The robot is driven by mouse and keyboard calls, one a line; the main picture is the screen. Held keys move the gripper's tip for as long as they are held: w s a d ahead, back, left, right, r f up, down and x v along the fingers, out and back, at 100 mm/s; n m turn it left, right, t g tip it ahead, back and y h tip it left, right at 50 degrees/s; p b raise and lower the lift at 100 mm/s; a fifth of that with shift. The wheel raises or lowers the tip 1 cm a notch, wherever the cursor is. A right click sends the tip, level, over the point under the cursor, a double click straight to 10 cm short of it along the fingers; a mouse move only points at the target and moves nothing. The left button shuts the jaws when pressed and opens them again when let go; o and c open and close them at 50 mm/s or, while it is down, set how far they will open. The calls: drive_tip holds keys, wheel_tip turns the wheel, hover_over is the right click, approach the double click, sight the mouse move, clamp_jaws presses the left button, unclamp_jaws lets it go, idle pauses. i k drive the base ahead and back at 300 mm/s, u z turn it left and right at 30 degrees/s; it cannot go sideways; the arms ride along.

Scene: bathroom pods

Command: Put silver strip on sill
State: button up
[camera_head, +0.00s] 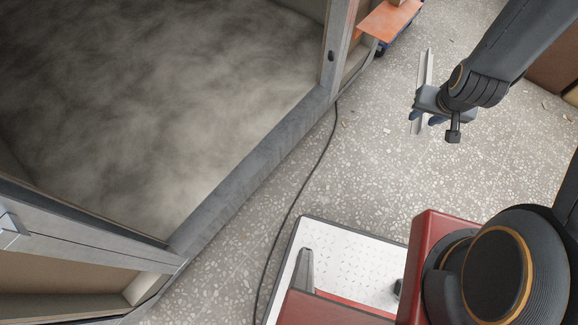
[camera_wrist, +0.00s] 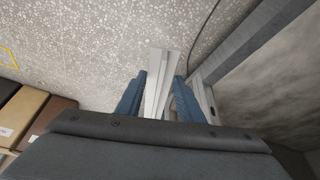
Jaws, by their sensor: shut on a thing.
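The silver strip (camera_head: 426,70) is a long, thin metal profile at the upper right of the head view. My gripper (camera_head: 426,120) is shut on it, with the strip passing between the fingers and sticking out on both sides. In the wrist view the strip (camera_wrist: 160,80) stands between my two blue fingers (camera_wrist: 158,98). The strip appears held above the speckled floor; its exact height is unclear. The sill (camera_head: 255,165) is the grey raised edge along the pod's doorway, left of my gripper. It also shows at the upper right of the wrist view (camera_wrist: 240,48).
A dark cable (camera_head: 304,187) lies on the floor along the sill. A door-frame post (camera_head: 336,45) stands at the sill's far end, near an orange-topped cart (camera_head: 388,20). Boxes (camera_wrist: 22,110) stand at the left in the wrist view. Open floor lies between gripper and sill.

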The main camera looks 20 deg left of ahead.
sight(259, 157)
drive_tip(key=k, duration=0.4)
drive_tip(key=z, duration=1.4)
drive_tip(key=i, duration=1.9)
drive_tip(key=u, duration=4.4)
drive_tip(key=i, duration=1)
drive_tip(key=z, duration=0.05)
